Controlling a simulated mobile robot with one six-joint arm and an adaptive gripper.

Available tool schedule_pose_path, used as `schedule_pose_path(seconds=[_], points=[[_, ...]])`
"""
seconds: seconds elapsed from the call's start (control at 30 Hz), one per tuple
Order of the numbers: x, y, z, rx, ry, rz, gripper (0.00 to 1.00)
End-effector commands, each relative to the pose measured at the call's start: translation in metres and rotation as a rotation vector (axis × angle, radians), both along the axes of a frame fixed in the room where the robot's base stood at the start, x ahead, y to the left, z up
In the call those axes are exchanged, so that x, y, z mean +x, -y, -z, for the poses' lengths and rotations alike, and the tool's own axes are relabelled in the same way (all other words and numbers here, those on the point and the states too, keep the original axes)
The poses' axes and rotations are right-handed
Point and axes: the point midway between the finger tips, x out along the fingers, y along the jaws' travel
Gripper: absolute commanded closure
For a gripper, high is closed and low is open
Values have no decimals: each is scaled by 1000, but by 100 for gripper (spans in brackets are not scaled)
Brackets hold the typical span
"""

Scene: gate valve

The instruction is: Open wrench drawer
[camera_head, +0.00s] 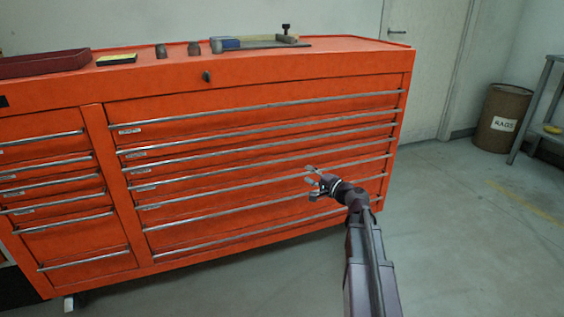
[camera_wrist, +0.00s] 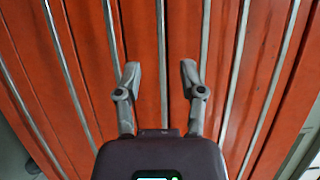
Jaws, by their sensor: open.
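The orange tool chest (camera_head: 250,95) fills the left and middle of the head view. Its wide drawers on the right have long metal bar handles (camera_head: 262,180) and small labels at their left ends, too small to read. All the drawers look shut. My gripper (camera_head: 310,182) is in front of the lower right drawers. In the wrist view my gripper (camera_wrist: 160,82) is open and empty, its two fingers either side of a metal handle bar (camera_wrist: 161,50). I cannot tell whether the fingers touch the drawer front.
A dark red tray (camera_head: 45,64), a yellow item (camera_head: 117,59) and several tools (camera_head: 262,42) lie on the chest top. A brown barrel (camera_head: 502,120) and a metal rack (camera_head: 540,105) stand at the right. The floor (camera_head: 470,230) on the right is clear.

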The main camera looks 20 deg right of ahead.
Motion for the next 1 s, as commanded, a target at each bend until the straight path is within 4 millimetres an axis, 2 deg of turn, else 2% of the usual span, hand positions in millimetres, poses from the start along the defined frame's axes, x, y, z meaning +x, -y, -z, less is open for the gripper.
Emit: schedule_pose_path(seconds=[0.27,0.8,1.0], points=[[19,-9,0,0,0,-3,49],[91,-44,0,0,0,-3,49],[112,-55,0,0,0,-2,49]])
